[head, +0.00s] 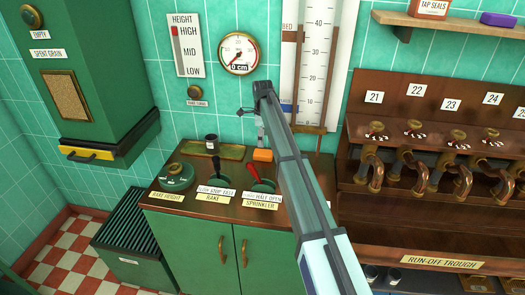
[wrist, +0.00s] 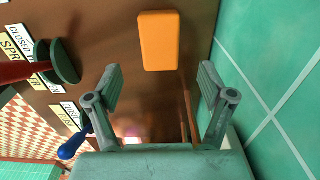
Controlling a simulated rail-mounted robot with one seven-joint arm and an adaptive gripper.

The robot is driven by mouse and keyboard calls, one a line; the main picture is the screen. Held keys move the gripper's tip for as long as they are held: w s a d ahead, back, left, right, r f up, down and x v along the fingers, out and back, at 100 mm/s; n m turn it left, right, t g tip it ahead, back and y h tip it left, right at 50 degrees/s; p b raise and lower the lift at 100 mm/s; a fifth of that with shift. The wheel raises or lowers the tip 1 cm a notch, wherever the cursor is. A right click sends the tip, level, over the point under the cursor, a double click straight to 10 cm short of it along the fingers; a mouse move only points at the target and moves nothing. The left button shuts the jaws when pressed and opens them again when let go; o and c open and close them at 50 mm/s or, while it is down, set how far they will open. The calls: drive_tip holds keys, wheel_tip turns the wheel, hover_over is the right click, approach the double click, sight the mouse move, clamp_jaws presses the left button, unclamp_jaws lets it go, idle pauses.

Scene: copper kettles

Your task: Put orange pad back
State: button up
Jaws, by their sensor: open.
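The orange pad (head: 262,155) lies at the back of the brown counter top (head: 228,208), close to the teal tiled wall. In the wrist view the orange pad (wrist: 158,41) is a rounded block just beyond the fingertips, roughly centred between them. My gripper (wrist: 160,78) is open, with nothing between its fingers. In the head view my gripper (head: 261,136) hangs above the orange pad and is small and partly hidden. The gap between fingers and pad is hard to judge.
The wall rises close behind the pad. A rack of copper taps (head: 458,137) stands to the right.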

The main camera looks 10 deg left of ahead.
drive_tip(key=shift+r+b, duration=0.4)
drive_tip(key=shift+r, duration=1.65)
